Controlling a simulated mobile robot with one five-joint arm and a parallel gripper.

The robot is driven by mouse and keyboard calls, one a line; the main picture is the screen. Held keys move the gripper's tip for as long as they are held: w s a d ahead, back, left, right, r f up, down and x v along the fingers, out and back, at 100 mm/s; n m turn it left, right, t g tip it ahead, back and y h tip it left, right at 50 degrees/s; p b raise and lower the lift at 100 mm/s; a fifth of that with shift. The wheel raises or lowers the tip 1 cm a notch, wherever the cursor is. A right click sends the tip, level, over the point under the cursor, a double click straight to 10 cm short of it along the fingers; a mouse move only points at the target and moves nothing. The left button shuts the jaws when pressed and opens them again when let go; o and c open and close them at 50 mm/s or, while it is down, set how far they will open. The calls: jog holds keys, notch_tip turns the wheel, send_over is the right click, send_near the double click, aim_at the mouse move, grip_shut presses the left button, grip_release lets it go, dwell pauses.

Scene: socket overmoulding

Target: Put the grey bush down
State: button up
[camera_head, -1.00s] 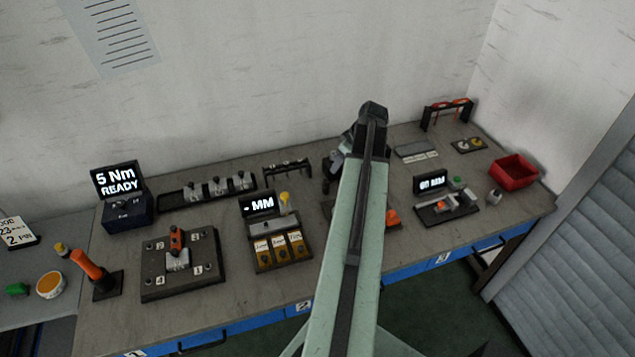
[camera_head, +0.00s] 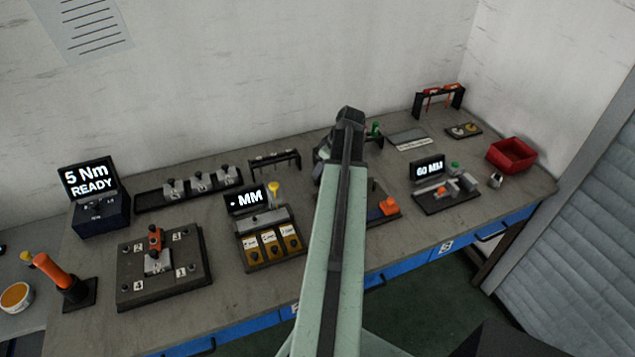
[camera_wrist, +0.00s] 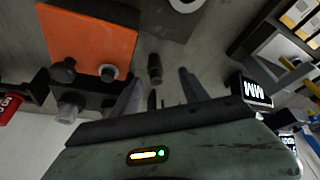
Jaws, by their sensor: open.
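My gripper (camera_wrist: 160,76) is open in the wrist view, with its two grey fingers apart. A small dark grey cylinder (camera_wrist: 154,68), which may be the grey bush, stands between and just past the fingertips. I see a gap on both sides of it; whether it rests on the surface is hard to tell. An orange block (camera_wrist: 90,42) is at the left, with a dark knob (camera_wrist: 62,71) and a grey round piece (camera_wrist: 109,72) at its edge.
A lit display (camera_wrist: 256,91) is close on the right in the wrist view. In the head view, the "MM" station (camera_head: 269,240) stands left of my arm and the "60 MM" station (camera_head: 446,196) right. A red bin (camera_head: 511,155) is at the far right. Bare bench lies between stations.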

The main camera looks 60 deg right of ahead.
jog(key=b+x, duration=0.1)
jog(key=x, duration=0.1)
jog(key=b+x, duration=0.2)
jog(key=d+b+x, duration=0.1)
jog(key=b+x, duration=0.1)
jog(key=x, duration=0.1)
jog(key=shift+w, duration=0.1)
jog(key=shift+a+r, duration=0.1)
jog(key=shift+r, duration=0.2)
grip_shut()
